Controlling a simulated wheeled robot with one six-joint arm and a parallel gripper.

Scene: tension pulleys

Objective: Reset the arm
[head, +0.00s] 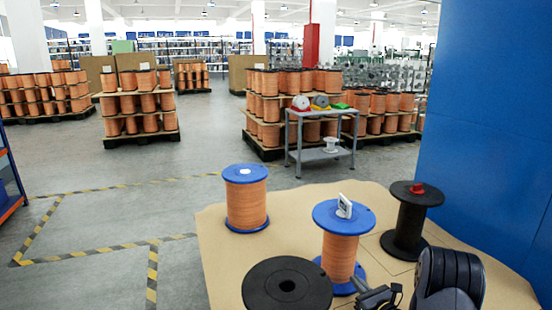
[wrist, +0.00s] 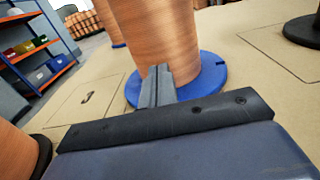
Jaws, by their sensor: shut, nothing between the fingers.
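My gripper (head: 362,285) is at the lower right of the head view, low beside the middle wire spool (head: 340,258). In the wrist view its two grey fingers (wrist: 158,82) are together, with nothing between them. They point at the copper-coloured winding of a spool (wrist: 155,35) and overlap its blue bottom flange (wrist: 210,82). I cannot tell whether they touch it. In the head view the middle spool has blue flanges and a small white-and-grey object (head: 344,206) on top. My dark arm link stands to the right of the gripper.
A cardboard-topped surface (head: 225,262) carries a blue-flanged spool (head: 247,205), a black spool (head: 408,225) with a red piece on top, and a black-flanged spool (head: 270,290) in front. A blue wall (head: 485,120) rises at right. A grey cart (head: 320,153) stands behind; open floor lies left.

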